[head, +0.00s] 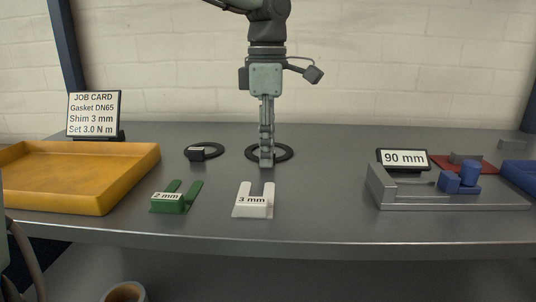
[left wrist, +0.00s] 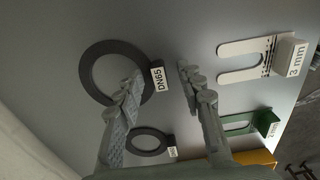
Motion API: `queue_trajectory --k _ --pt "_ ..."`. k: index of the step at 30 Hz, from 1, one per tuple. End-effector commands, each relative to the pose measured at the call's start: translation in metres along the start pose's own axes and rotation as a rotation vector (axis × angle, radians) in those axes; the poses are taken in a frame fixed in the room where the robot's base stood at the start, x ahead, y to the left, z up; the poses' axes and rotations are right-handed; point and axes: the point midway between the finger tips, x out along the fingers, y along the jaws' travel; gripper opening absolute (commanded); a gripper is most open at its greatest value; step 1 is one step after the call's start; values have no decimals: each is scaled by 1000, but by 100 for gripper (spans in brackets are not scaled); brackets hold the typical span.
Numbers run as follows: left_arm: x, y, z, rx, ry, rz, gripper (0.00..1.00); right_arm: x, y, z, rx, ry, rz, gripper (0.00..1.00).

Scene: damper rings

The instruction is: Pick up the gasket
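The DN65 gasket is a flat dark ring (head: 284,153) on the grey table, and it is the larger ring (left wrist: 88,62) in the left wrist view. Its white DN65 tag (left wrist: 158,78) stands on a block at the ring's edge. My left gripper (head: 267,162) points straight down at this ring and hides part of it. In the left wrist view my left gripper (left wrist: 158,80) is open, its fingertips on either side of the tag. One finger overlaps the ring in the picture; contact cannot be told. My right gripper is not in view.
A smaller tagged ring (head: 217,150) lies to the left. A green 2 mm shim (head: 172,204) and white 3 mm shim (head: 255,207) lie in front. A yellow tray (head: 104,199), job card (head: 94,112) reading Gasket DN65, and grey fixture (head: 440,202) with 90 mm sign stand around.

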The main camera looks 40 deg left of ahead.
Motion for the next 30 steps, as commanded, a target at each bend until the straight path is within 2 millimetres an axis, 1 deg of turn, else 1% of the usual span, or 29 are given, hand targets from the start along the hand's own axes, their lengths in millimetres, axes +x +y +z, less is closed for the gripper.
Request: queue_trajectory --k 7,8,15,17,26,30 --pt "3 0 0 0 0 0 38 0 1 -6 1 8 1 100" --pt "3 0 0 0 0 0 37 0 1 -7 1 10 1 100" --pt "2 0 0 0 0 1 7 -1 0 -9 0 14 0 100" --pt "2 0 0 0 0 1 0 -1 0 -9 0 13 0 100" --pt "2 0 0 0 -1 1 0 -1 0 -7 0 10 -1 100" --pt "-5 1 0 0 -2 3 0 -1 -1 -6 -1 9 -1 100"
